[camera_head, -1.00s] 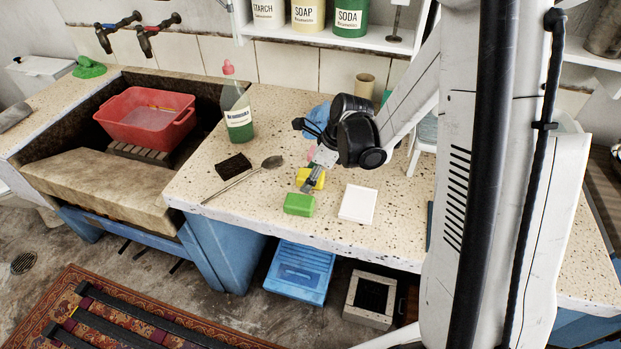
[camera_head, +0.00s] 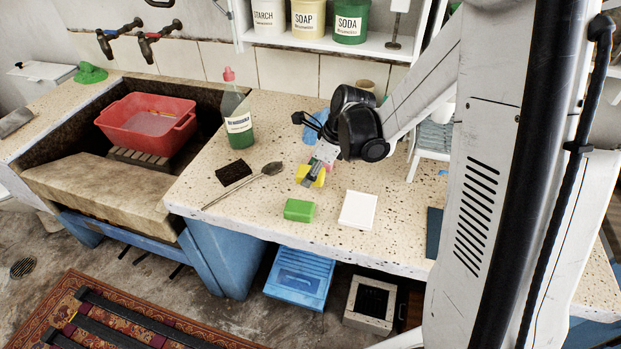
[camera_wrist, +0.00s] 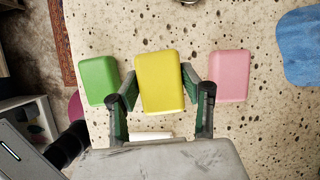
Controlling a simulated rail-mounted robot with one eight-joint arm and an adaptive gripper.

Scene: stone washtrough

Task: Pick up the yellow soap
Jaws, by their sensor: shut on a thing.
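The yellow soap (camera_head: 309,174) is a rounded yellow block on the speckled counter, partly hidden by my gripper in the head view. In the wrist view the yellow soap (camera_wrist: 160,80) sits between my two fingers. My gripper (camera_wrist: 160,98) is shut on it, with one finger at each side. In the head view my gripper (camera_head: 316,172) points down over the counter. I cannot tell whether the soap touches the counter.
A green soap (camera_head: 299,210) lies nearer the counter's front edge, and a pink soap (camera_wrist: 229,75) lies on the other side. A white block (camera_head: 358,210), a spoon (camera_head: 245,184), a dark brush (camera_head: 234,173) and a bottle (camera_head: 237,120) stand or lie around.

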